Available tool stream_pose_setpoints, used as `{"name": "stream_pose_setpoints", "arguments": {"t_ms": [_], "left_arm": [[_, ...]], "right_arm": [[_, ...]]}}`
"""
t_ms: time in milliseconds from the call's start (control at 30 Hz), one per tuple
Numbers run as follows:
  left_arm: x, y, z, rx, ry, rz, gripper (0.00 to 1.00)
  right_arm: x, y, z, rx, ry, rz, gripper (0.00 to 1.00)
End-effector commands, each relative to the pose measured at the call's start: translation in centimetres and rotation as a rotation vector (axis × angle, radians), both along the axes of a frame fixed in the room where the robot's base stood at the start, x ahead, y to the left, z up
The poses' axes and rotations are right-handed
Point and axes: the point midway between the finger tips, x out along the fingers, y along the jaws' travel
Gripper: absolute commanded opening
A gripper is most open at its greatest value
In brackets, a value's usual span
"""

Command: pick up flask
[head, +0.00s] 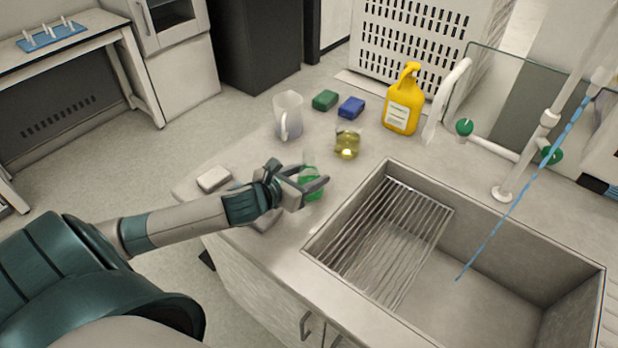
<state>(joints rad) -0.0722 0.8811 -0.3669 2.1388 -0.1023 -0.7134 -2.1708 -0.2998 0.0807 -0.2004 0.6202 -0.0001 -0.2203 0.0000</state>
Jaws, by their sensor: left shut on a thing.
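A small clear flask with green liquid (309,192) is at the counter's left part, beside the sink. My left gripper (317,187) is shut on this flask, with its fingers around the glass. The gripper hides part of the flask, and I cannot tell whether its base touches the counter. A second glass vessel with yellow liquid (347,143) stands upright a little behind it. My right gripper is not in view.
A clear jug (288,116), green sponge (325,100), blue sponge (351,107) and yellow bottle (404,100) stand behind. A white block (214,179) lies left. The sink (490,292) with a wire rack (395,240) opens to the right.

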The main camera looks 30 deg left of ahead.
Motion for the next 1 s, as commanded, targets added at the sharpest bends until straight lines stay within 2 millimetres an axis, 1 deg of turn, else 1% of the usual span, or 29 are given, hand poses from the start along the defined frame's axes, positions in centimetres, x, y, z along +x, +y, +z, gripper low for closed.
{"name": "stream_pose_setpoints", "arguments": {"t_ms": [233,300,700,833,1000], "left_arm": [[0.1,0.1,3.3,0.005,-0.005,-0.001,0.26],[0.0,-1.6,3.9,-0.003,-0.007,-0.003,0.26],[-0.8,-8.5,8.2,-0.003,-0.006,-0.002,0.26],[-0.9,-10.0,9.1,-0.003,-0.005,-0.001,0.26],[-1.1,-11.2,9.8,0.000,-0.002,0.000,0.26]], "right_arm": [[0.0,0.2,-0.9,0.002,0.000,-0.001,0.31],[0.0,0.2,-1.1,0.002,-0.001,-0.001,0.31],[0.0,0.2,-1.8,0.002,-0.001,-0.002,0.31],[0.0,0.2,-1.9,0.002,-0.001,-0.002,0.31],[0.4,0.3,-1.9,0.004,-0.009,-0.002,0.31]]}}
